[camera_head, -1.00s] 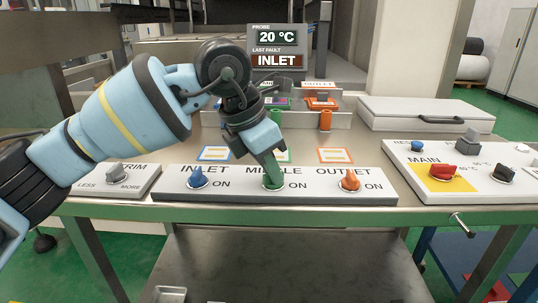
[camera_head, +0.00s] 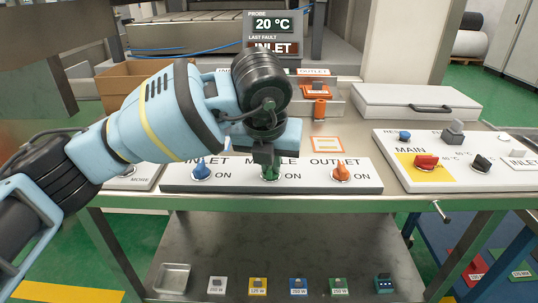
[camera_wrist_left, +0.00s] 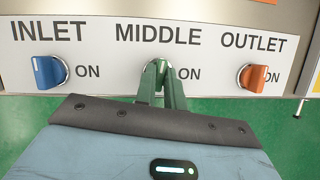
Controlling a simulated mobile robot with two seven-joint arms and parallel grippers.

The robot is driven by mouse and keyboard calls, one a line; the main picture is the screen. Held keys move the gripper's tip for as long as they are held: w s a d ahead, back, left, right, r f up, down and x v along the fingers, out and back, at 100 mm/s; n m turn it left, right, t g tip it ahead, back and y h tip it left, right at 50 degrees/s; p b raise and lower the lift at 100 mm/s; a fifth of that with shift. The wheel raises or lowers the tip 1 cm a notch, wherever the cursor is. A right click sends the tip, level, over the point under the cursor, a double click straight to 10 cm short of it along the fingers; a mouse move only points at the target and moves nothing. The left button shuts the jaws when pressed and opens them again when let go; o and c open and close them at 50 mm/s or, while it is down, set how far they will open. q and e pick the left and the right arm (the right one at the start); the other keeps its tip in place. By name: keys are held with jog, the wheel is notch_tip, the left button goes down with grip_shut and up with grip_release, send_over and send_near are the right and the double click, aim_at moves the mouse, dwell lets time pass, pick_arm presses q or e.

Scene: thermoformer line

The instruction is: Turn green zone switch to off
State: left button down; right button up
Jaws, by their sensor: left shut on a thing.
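The green zone switch (camera_head: 270,175) is the middle knob on the white panel (camera_head: 225,187), under the label MIDDLE. A blue knob (camera_head: 201,171) under INLET is to its left, and an orange knob (camera_head: 341,172) under OUTLET is to its right. An ON mark is beside each knob. My left gripper (camera_head: 268,162) reaches down from above and is shut on the green switch. In the left wrist view the green switch (camera_wrist_left: 160,68) is between the fingers and partly hidden by them. Its exact angle is hard to tell. My right gripper is not in view.
A display (camera_head: 271,32) reads 20 °C and INLET behind the bench. A panel with a red MAIN switch (camera_head: 426,162) stands to the right. A closed grey case (camera_head: 415,105) lies behind it. A lower shelf holds a small tray (camera_head: 173,279) and several labelled parts.

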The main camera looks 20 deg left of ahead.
pick_arm(q)
jog(key=shift+r+n+y+p, duration=0.15)
jog(key=shift+n+y+p, duration=0.25)
jog(key=shift+n, duration=0.6)
jog(key=c, duration=1.5)
grip_release()
jog(key=v, duration=0.7)
jog(key=shift+s+r, duration=0.1)
jog(key=shift+r, duration=0.25)
